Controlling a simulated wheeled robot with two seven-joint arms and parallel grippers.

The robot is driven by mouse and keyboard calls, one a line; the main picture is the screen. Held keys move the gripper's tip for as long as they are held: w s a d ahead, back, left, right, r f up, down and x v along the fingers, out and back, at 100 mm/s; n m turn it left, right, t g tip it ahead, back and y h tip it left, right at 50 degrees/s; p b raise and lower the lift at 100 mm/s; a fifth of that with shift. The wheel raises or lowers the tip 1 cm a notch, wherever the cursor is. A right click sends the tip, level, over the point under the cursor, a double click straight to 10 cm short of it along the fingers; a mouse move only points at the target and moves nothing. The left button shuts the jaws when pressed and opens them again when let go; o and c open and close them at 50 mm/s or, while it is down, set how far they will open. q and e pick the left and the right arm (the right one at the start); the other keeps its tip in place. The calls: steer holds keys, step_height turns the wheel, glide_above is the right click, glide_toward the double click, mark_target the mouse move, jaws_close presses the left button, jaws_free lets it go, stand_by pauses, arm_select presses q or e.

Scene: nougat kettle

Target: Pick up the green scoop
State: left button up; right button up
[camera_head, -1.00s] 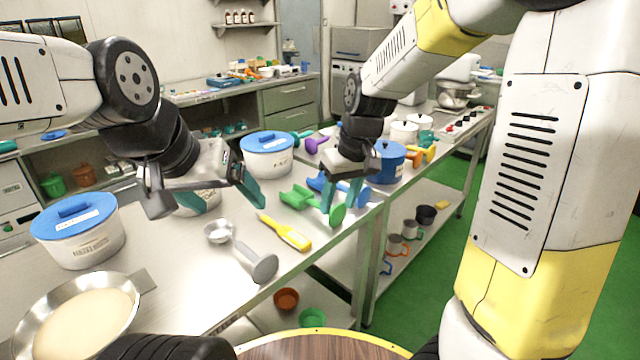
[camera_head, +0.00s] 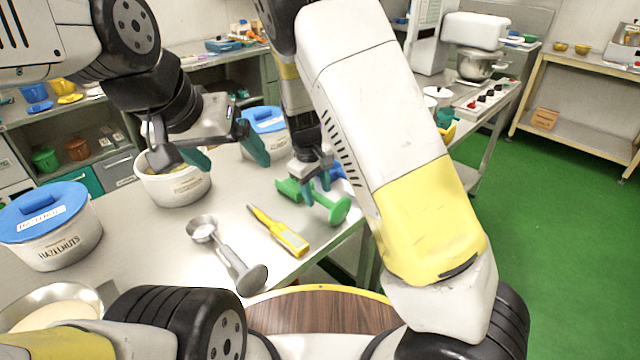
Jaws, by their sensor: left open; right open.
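The green scoop (camera_head: 335,210) lies on the metal table near its right edge. Its head is toward the left and its round handle end toward the right. My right gripper (camera_head: 317,197) is open, pointing down at the scoop's middle. Its fingertips overlap the scoop in the picture; I cannot tell whether they touch it. My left gripper (camera_head: 222,160) is open and empty, above and just right of an open white container (camera_head: 172,187).
A yellow thermometer-like tool (camera_head: 282,232) and a grey metal scoop (camera_head: 228,252) lie in front. A blue-lidded hazelnut pot (camera_head: 48,225) stands left, another blue-lidded pot (camera_head: 265,130) behind. A blue scoop (camera_head: 338,172) lies close behind the green one.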

mark_target(318, 195)
steer(key=shift+w+d+f, duration=0.1)
steer(key=shift+w+f, duration=0.05)
steer(key=shift+f, duration=0.6)
steer(key=shift+w+d+f, duration=0.1)
steer(key=shift+f, duration=0.65)
jaws_close()
steer(key=shift+r, duration=0.15)
